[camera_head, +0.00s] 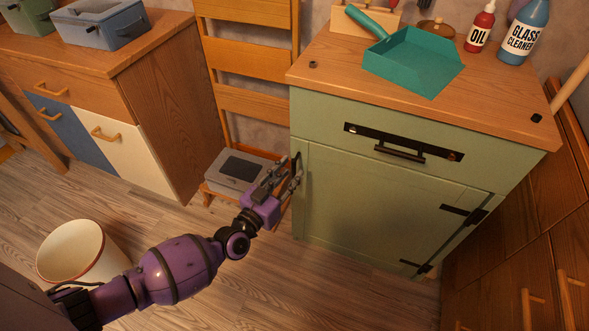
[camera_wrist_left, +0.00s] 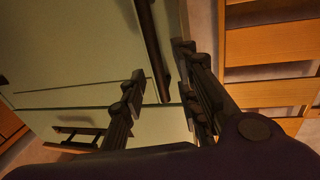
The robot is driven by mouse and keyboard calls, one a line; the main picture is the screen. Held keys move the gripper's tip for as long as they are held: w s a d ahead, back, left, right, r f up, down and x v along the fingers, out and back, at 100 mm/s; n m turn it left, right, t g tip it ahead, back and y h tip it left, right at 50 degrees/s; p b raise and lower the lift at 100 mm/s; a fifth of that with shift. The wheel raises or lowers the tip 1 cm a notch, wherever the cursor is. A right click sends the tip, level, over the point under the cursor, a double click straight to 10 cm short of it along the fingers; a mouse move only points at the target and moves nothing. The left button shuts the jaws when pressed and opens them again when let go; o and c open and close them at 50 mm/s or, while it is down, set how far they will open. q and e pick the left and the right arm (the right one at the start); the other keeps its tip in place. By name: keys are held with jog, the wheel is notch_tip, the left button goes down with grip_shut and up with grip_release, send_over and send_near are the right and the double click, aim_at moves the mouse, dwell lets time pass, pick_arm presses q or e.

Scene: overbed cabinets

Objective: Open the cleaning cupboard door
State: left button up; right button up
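The cleaning cupboard is the pale green cabinet with a wooden top, and its green door (camera_head: 365,200) looks shut, with black hinges on its right side. A dark upright door handle (camera_head: 297,163) is at the door's left edge, partly hidden by my gripper. My left gripper (camera_head: 284,181) is at this handle. In the left wrist view, the gripper (camera_wrist_left: 160,88) has its fingers apart, one on each side of the dark handle bar (camera_wrist_left: 152,45). The bar is nearer the right-hand fingers; I cannot tell whether it touches them. My right gripper is not in view.
A drawer with a black handle (camera_head: 400,152) is above the door. A teal dustpan (camera_head: 413,62) and bottles stand on top. A wooden folding chair (camera_head: 250,100) with a grey box (camera_head: 240,170) stands left. A cream bin (camera_head: 72,250) is near my arm. Brown cabinets (camera_head: 530,250) flank the right.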

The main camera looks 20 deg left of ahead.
pick_arm(q)
jog(key=shift+x, duration=1)
jog(key=shift+w+d, duration=0.1)
jog(key=shift+w, duration=0.1)
grip_shut()
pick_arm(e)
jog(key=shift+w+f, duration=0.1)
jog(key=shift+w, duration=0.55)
